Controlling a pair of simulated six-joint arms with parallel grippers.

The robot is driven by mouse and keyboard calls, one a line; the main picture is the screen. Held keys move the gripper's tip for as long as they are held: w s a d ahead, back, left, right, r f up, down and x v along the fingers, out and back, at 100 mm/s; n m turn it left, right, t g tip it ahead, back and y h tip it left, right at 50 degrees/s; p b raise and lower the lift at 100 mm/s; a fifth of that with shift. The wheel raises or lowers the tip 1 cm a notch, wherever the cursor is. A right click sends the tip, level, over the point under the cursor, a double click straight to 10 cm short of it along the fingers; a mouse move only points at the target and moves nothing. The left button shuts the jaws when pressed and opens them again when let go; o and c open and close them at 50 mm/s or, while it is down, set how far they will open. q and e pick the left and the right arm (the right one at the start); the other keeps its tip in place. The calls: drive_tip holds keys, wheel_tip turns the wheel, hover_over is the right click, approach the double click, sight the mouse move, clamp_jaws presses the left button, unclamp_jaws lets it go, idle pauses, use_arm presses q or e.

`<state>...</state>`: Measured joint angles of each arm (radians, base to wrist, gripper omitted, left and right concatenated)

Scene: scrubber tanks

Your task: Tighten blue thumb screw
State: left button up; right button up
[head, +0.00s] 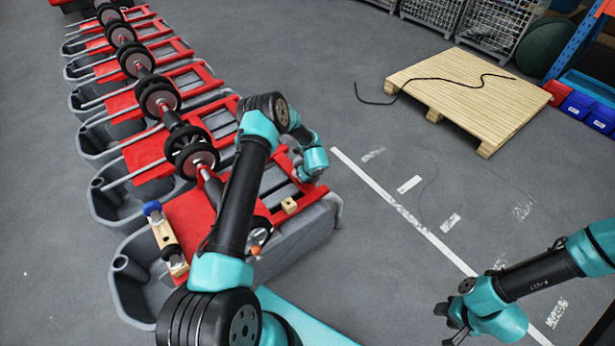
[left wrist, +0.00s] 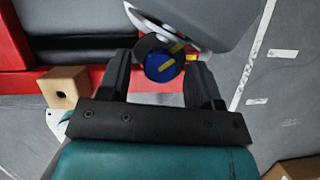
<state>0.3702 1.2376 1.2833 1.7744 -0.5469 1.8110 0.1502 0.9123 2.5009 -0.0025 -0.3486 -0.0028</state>
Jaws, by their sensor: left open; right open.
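The blue thumb screw (left wrist: 160,68) shows in the left wrist view, with yellow marks on its face, in front of a dark round part on a grey body. My left gripper (left wrist: 156,62) is open, with one black finger on each side of the screw. A gap shows on the left side; on the right the finger is very near, and I cannot tell whether it touches. In the head view this screw is hidden, and my left arm reaches over the nearest tank. My right gripper (head: 456,318) is open and empty above the floor at the lower right.
Grey tanks with red tops (head: 190,220) run in a row to the upper left. A wooden bar (head: 166,238) with a blue knob (head: 152,208) lies on the nearest one. A wooden block (head: 289,205) sits near its right end.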

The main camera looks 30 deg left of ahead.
use_arm(q)
drive_tip(key=c, duration=0.9)
drive_tip(key=shift+c, duration=0.2)
drive_tip(key=shift+m, duration=0.4)
drive_tip(key=m+t+h, duration=0.1)
drive_tip(key=m, duration=0.2)
drive_tip(key=shift+s+a, duration=0.1)
drive_tip(key=shift+a, duration=0.05)
drive_tip(key=shift+m+t+h, duration=0.4)
drive_tip(key=shift+m+h, duration=0.2)
drive_tip(key=shift+m, duration=1.2)
drive_tip(key=o, duration=0.9)
drive_tip(key=shift+o, duration=0.2)
drive_tip(key=shift+r, duration=0.1)
